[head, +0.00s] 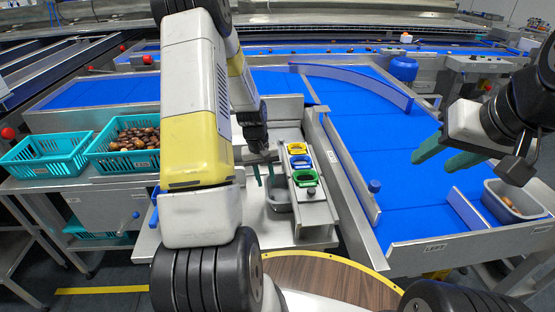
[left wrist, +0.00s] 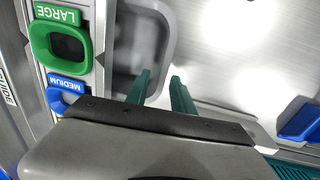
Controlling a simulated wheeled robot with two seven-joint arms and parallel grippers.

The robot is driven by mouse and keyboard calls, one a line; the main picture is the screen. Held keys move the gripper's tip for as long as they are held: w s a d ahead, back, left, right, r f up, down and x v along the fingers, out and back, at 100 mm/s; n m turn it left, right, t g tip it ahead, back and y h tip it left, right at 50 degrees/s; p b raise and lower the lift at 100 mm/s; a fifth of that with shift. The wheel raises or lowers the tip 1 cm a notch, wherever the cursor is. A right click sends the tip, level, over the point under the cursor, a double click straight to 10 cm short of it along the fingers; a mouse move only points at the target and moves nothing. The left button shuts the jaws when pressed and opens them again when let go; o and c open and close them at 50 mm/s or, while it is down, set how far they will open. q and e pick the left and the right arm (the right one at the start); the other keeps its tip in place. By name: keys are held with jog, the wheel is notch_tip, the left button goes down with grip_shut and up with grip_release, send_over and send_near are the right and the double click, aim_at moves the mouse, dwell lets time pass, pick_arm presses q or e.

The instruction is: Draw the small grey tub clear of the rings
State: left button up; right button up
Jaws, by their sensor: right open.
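The small grey tub (head: 279,208) stands on the steel stand, partly beneath the sizing rings; the left wrist view shows its empty inside and rounded rim (left wrist: 172,45). The green ring (head: 306,178), blue ring (head: 300,160) and yellow ring (head: 297,148) sit in a row on a raised plate. My left gripper (head: 264,180) is open, fingers down at the tub. In the left wrist view, its fingers (left wrist: 160,78) appear to lie either side of the tub's rim; contact is unclear. My right gripper (head: 434,162) is open and empty above the blue belt.
Another grey tub (head: 513,204) holding a few dates stands at the right. A teal crate of dates (head: 128,160) and an emptier teal crate (head: 45,156) stand at the left. A metal rail (head: 345,180) borders the belt beside the rings. Bare steel lies left of the tub.

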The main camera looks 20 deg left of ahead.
aim_at(266, 184)
pick_arm(q)
jog(key=shift+w+d+f, duration=0.1)
jog(key=shift+d+f, duration=0.05)
jog(key=shift+f, duration=1.15)
jog(key=shift+d+f, duration=0.1)
jog(key=shift+f, duration=1.15)
grip_shut()
